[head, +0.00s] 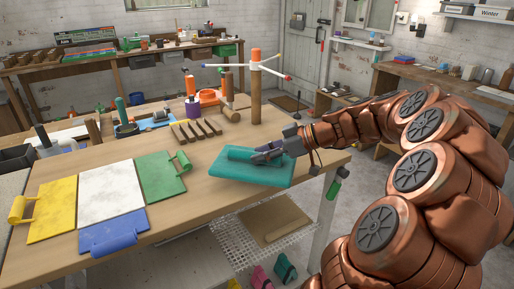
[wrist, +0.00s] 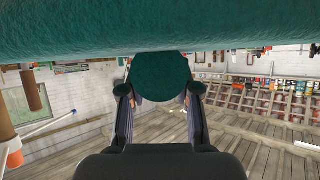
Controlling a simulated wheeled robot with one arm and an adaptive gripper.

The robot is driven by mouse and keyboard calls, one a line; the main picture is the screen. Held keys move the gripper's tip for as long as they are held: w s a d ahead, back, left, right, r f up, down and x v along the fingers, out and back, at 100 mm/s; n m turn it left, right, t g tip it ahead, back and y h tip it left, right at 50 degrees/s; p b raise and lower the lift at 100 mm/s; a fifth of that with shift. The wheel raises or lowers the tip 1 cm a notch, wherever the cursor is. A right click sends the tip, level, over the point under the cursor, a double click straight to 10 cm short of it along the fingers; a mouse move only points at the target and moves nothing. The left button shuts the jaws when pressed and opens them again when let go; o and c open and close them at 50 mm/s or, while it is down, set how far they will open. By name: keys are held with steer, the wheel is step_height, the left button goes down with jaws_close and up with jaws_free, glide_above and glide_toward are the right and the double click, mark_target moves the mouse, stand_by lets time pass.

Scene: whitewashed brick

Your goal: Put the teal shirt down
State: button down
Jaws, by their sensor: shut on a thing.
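The teal shirt (head: 225,176) is a flat, folded slab with a raised roll along its top. In the head view it is at the right end of the wooden table (head: 190,215), level, with its near side at the front edge. I cannot tell whether it rests on the top or hovers just above it. My gripper (head: 264,156) is shut on the shirt's raised roll. In the wrist view the roll (wrist: 158,75) is between the two fingers (wrist: 158,97), and the slab (wrist: 80,30) spans the top of the picture.
Yellow (head: 55,208), white (head: 110,190), green (head: 158,180) and blue (head: 113,235) flat pieces lie to the left. A slatted wooden rack (head: 195,131) and a post with coloured-tipped arms (head: 256,95) stand behind the shirt. A wire shelf (head: 265,232) is below the table's front edge.

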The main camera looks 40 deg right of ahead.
steer(key=w+d, duration=0.1)
steer(key=w, duration=0.1)
steer(key=w+d+p, duration=0.1)
steer(key=w, duration=0.2)
steer(key=w+d+f, duration=0.1)
steer(key=w, duration=0.2)
steer(key=shift+w+d+p, duration=0.25)
steer(key=shift+d+p, duration=0.15)
steer(key=shift+d+f+p, duration=0.1)
steer(key=shift+f+p, duration=0.35)
steer(key=shift+f, duration=1.25)
steer(key=shift+f+b, duration=0.2)
steer(key=shift+b, duration=0.15)
steer(key=c, duration=0.8)
jaws_free()
steer(key=shift+r, duration=0.1)
steer(key=shift+r+p, duration=0.15)
steer(key=shift+p, duration=0.25)
steer(key=shift+s+d+r, duration=0.1)
steer(key=shift+s+d, duration=0.05)
steer(key=shift+d, duration=0.1)
steer(key=b+v, duration=0.2)
steer(key=v, duration=0.9)
steer(key=shift+s, duration=0.15)
